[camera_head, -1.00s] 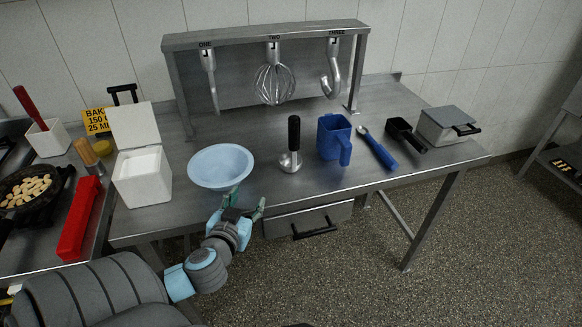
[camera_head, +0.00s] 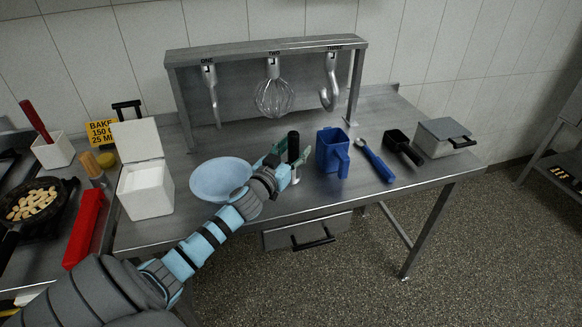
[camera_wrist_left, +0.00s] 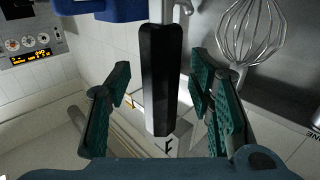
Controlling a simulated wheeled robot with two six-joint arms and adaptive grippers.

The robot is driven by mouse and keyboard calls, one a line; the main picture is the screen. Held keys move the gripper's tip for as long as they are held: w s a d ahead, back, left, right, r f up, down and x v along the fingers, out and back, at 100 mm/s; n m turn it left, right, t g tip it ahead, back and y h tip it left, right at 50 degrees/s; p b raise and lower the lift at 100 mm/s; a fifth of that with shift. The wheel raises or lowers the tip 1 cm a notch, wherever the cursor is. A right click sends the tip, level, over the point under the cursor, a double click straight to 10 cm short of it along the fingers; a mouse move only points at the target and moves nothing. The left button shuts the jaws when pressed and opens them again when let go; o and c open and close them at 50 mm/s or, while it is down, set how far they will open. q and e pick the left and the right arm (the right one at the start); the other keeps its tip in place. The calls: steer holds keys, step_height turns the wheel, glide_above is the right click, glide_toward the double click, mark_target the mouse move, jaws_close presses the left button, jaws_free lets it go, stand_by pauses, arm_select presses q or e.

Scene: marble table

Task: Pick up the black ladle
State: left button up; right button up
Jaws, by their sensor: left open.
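The black ladle (camera_head: 293,144) stands upright on the steel table, black handle up. In the left wrist view the black handle (camera_wrist_left: 160,80) stands between the green pads of my left gripper (camera_wrist_left: 161,92). The gripper is open, with one finger on each side of the handle. Gaps show between the pads and the handle. My right gripper is not in view.
A light blue bowl (camera_head: 219,180) is close on the left, partly behind my left arm. A blue pitcher (camera_head: 332,153) stands just right of the ladle. A blue-handled utensil (camera_head: 376,163) and black scoop (camera_head: 403,147) lie farther right. A whisk (camera_head: 274,98) hangs behind.

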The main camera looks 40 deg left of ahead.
mark_target(294, 133)
arm_select(q)
steer(key=shift+w+f, duration=0.1)
steer(key=shift+w, duration=0.05)
jaws_close()
step_height(294, 133, up, 8)
steer(key=p, duration=0.3)
steer(key=shift+r, duration=0.2)
step_height(294, 133, up, 12)
steer(key=p, duration=0.2)
steer(key=shift+f, duration=0.15)
steer(key=c, duration=0.8)
jaws_free()
jaws_close()
